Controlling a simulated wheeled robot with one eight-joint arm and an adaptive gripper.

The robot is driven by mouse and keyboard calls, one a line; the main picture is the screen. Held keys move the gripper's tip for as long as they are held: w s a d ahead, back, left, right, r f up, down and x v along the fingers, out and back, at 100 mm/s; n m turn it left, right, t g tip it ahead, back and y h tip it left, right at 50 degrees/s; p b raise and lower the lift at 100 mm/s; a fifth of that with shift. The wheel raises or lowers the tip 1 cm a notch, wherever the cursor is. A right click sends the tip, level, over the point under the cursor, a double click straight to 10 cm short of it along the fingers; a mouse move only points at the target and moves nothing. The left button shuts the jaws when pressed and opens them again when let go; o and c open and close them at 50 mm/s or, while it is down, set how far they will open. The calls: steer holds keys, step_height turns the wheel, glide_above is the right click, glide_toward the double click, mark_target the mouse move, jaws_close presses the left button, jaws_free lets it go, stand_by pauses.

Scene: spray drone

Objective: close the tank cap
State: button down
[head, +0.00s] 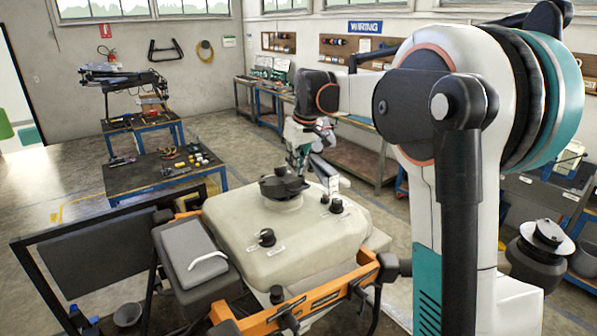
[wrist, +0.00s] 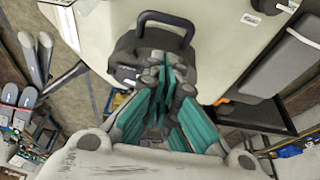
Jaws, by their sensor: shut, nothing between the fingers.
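The cream spray tank (head: 285,235) lies in the middle of the head view on an orange and black frame. The black tank cap (head: 283,186) sits on its far part. In the wrist view, the cap (wrist: 125,57) shows as a dark rounded body with a looped handle, above the fingers and beside the cream tank surface (wrist: 225,35). My gripper (head: 303,166) is just behind and to the right of the cap. In the wrist view its teal-padded fingers (wrist: 165,72) are together and empty, overlapping the cap's lower part. I cannot tell whether they touch it or how far the cap is tilted.
A grey box with a white handle (head: 190,255) sits on the drone's front left. Two small black knobs stand right of the cap, and another knob (head: 266,237) stands nearer. Tool tables (head: 150,183) stand at the left back. Workbenches (head: 345,150) line the back wall.

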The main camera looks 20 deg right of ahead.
mark_target(295, 188)
steer(key=f, duration=0.1)
steer(key=s+f, duration=0.1)
steer(key=shift+s+d+f+p, duration=0.15)
steer(key=shift+s+f+p, duration=0.15)
steer(key=shift+s, duration=0.1)
steer(key=shift+t, duration=0.6)
steer(key=f+b, duration=0.1)
steer(key=s+f+b, duration=0.1)
steer(key=f+b, duration=0.1)
steer(key=s+f+b, duration=0.1)
steer(key=f+b, duration=0.1)
steer(key=shift+d+f, duration=0.2)
steer(key=shift+r, duration=0.2)
